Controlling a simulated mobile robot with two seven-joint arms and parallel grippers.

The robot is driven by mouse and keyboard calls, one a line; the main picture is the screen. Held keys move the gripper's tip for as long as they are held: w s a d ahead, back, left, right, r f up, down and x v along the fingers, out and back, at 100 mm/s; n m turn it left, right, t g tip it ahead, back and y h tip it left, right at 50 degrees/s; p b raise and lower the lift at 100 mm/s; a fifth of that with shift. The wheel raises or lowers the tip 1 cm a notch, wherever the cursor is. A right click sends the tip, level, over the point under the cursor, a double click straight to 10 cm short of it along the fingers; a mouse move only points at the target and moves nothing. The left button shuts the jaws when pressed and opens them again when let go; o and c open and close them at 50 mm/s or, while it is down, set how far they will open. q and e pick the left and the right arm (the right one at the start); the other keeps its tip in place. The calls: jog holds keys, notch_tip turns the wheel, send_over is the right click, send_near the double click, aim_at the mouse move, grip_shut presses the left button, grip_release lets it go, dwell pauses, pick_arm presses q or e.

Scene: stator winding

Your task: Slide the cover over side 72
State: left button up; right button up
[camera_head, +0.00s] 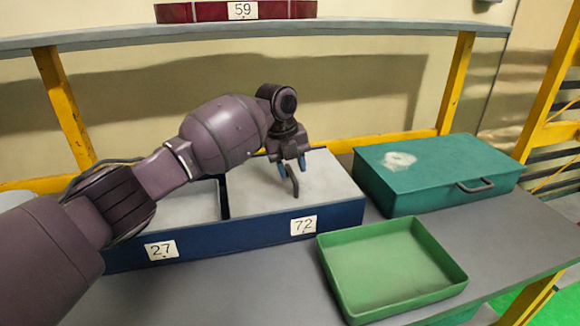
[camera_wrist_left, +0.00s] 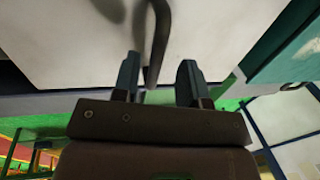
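A long blue box (camera_head: 245,236) stands on the table, its front labelled 27 on the left and 72 on the right. A pale flat cover (camera_head: 325,182) lies over side 72; side 27 (camera_head: 190,205) shows an open recess. A dark curved handle (camera_head: 294,184) stands on the cover. My left gripper (camera_head: 290,176) is at this handle. In the left wrist view, its two fingers (camera_wrist_left: 158,80) are apart, with the handle (camera_wrist_left: 158,45) between them, nearer the left finger. A gap shows on the right finger's side. My right gripper is out of view.
A closed teal case (camera_head: 440,165) with a handle stands right of the blue box. An empty green tray (camera_head: 390,270) lies in front of it. A yellow-posted shelf (camera_head: 360,27) holding a red box labelled 59 (camera_head: 210,11) is above.

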pick_arm(q)
jog(key=shift+a, duration=0.1)
notch_tip(320, 180, up, 11)
jog(key=a+p, duration=0.1)
jog(key=a, duration=0.1)
jog(key=shift+s+f, duration=0.2)
jog(key=shift+s, duration=0.15)
